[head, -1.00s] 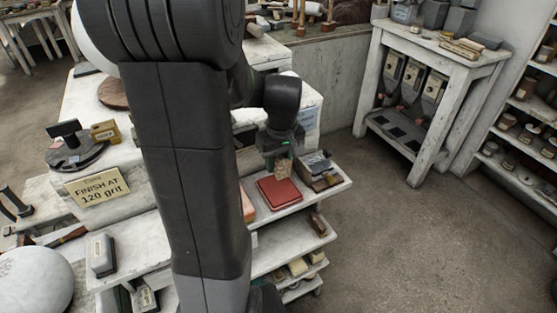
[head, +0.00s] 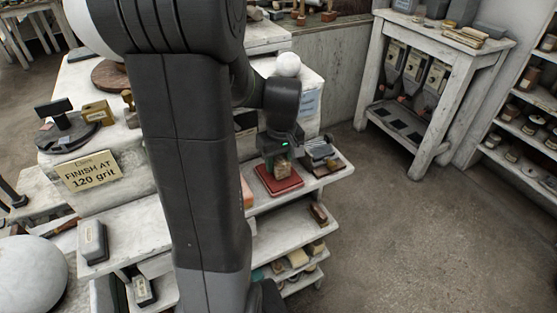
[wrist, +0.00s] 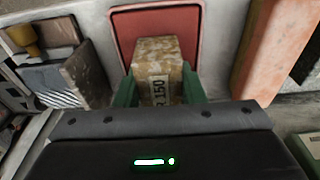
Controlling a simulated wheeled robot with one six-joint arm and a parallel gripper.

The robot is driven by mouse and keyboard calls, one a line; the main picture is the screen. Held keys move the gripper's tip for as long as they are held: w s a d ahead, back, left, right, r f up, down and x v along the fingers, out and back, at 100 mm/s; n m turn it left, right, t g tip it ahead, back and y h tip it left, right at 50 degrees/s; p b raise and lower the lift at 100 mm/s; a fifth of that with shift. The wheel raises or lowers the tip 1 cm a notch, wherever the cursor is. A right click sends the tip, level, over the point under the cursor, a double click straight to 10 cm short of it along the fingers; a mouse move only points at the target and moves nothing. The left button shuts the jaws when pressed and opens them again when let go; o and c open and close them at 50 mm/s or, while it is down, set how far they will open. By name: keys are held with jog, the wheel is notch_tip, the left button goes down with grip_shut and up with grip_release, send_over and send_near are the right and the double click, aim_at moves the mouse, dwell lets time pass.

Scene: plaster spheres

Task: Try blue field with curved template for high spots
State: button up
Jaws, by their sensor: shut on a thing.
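My gripper (wrist: 160,92) is shut on a worn tan block (wrist: 158,70) with a label reading 150. In the head view my gripper (head: 281,158) holds this block (head: 283,171) at or just above a red tray (head: 264,181) on the upper shelf. Whether the block touches the tray I cannot tell. In the wrist view the red tray (wrist: 124,33) lies behind and around the block. A large white sphere (head: 34,276) shows at the lower left. No blue field and no curved template can be made out; my arm hides much of the bench.
A salmon-coloured block (wrist: 265,50) lies right of the tray in the wrist view. A brown block (wrist: 86,73) is on the left. A sign (head: 92,171) reads "FINISH AT 120 grit". Open floor (head: 400,240) lies right of the shelves.

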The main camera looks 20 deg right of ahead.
aim_at(279, 158)
jog(key=shift+f+b, duration=0.45)
jog(key=shift+f, duration=0.15)
dwell(1.6)
jog(key=shift+r, duration=0.15)
jog(key=shift+r+p, duration=2.75)
jog(key=shift+r, duration=0.7)
jog(key=shift+f, duration=0.1)
